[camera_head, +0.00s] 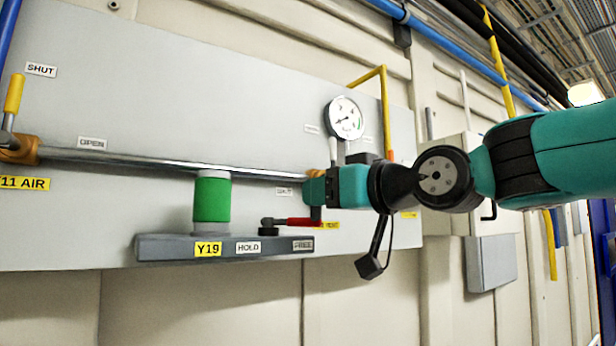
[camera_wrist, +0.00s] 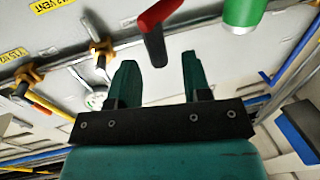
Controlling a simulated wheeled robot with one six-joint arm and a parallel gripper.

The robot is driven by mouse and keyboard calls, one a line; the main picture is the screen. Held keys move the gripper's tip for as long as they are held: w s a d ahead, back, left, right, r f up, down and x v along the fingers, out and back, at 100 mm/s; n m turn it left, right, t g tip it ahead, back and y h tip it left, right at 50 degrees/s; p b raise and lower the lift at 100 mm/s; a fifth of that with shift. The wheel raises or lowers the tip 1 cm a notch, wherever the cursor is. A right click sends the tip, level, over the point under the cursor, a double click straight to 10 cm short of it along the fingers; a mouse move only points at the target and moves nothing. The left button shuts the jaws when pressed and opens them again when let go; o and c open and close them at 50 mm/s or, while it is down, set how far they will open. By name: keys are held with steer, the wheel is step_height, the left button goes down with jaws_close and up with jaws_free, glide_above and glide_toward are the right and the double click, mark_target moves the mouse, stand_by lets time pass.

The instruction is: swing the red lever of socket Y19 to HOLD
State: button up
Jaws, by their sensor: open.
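The red lever (camera_head: 296,222) of socket Y19 sits on a dark ledge (camera_head: 170,247), with its pivot at the left and its handle pointing right toward the FREE label (camera_head: 303,245). The HOLD label (camera_head: 248,247) is left of that, near the pivot. My gripper (camera_head: 314,194) is at the handle's right end and partly covers the view there.
A green cylinder (camera_head: 212,200) stands upright on the ledge, left of the lever; it also shows in the wrist view (camera_wrist: 240,14). A metal pipe (camera_head: 150,160) runs along the panel above. A gauge (camera_head: 344,118) and a yellow pipe (camera_head: 384,110) are above my arm.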

steer(key=shift+p+x, duration=0.75)
steer(key=shift+x, duration=1.35)
jaws_close()
